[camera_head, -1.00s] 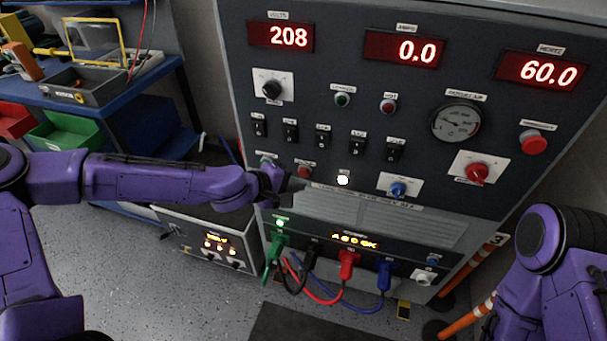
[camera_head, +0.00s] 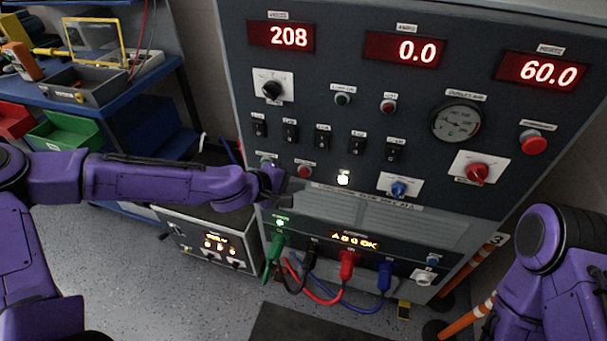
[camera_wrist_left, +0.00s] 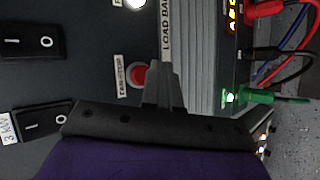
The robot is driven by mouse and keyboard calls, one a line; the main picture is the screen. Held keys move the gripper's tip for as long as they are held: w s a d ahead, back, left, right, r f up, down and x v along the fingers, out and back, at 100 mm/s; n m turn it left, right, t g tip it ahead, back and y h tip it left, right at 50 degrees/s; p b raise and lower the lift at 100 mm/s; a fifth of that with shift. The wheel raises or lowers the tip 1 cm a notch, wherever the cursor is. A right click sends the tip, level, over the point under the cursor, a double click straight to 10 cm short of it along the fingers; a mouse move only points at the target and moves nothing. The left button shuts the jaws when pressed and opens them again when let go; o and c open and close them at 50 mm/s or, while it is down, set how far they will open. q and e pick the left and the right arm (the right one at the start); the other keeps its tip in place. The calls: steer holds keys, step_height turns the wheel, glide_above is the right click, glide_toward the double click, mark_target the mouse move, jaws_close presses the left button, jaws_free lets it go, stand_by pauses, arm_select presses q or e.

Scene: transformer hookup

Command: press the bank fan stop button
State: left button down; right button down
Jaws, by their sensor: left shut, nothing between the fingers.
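The fan stop button is a small red round button (camera_head: 304,171) on the lower part of the dark panel, left of a lit white lamp. It also shows in the left wrist view as a red button (camera_wrist_left: 138,76) beside its label, partly covered by my fingers. My left gripper (camera_head: 291,186) is shut and empty, just left of and slightly below the button in the head view. In the left wrist view its fingertips (camera_wrist_left: 161,72) overlap the button's right edge. I cannot tell whether they touch it. My right gripper is out of view.
Rocker switches (camera_head: 357,141) sit above the button. A blue knob (camera_head: 398,189) is to its right. Plugged green, black, red and blue cables (camera_head: 347,268) hang below. A smaller metal unit (camera_head: 208,240) stands on the floor at left. A blue bench (camera_head: 140,75) is behind.

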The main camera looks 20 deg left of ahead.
arm_select(q)
steer(key=shift+w, duration=0.15)
steer(key=shift+w, duration=0.3)
steer(key=shift+w, duration=0.45)
stand_by(0.4)
steer(key=shift+s, duration=0.9)
steer(key=s, duration=0.6)
steer(key=shift+p, duration=0.45)
steer(key=shift+a, duration=0.1)
